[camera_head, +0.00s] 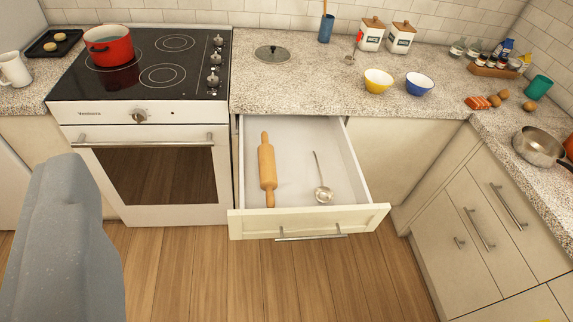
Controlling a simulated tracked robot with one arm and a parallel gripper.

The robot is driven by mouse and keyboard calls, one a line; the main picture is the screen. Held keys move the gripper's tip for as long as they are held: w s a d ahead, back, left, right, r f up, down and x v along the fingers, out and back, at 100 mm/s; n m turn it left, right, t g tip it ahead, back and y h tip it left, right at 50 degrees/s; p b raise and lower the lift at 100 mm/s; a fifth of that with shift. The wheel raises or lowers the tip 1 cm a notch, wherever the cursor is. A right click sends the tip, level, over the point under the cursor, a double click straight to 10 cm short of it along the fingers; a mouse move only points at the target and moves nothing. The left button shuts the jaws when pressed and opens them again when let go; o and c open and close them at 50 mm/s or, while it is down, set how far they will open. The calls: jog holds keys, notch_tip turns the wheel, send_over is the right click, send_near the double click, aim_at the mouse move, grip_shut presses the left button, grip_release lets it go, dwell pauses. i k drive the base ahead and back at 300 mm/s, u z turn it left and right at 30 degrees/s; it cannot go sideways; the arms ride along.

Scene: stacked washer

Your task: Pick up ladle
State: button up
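A metal ladle (323,194) lies in the open drawer (308,221) below the counter. Its round bowl is toward the drawer front and its thin handle points to the back. A wooden rolling pin (267,170) lies to its left in the same drawer, apart from it. My gripper does not show in this view. A grey rounded shape at the lower left looks like part of my own arm.
The oven (148,170) stands left of the drawer, with a red pot (109,46) on the stovetop. A yellow bowl (378,82) and a blue bowl (419,84) stand on the counter. The wood floor (250,275) before the drawer is clear.

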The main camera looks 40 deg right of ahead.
aim_at(324, 195)
jog(key=z, duration=0.3)
jog(key=i, duration=1.25)
jog(key=z, duration=0.85)
jog(key=i, duration=0.25)
jog(key=z, duration=0.1)
jog(key=k, duration=0.9)
jog(key=z, duration=0.15)
jog(key=i, duration=0.95)
jog(key=u, duration=0.05)
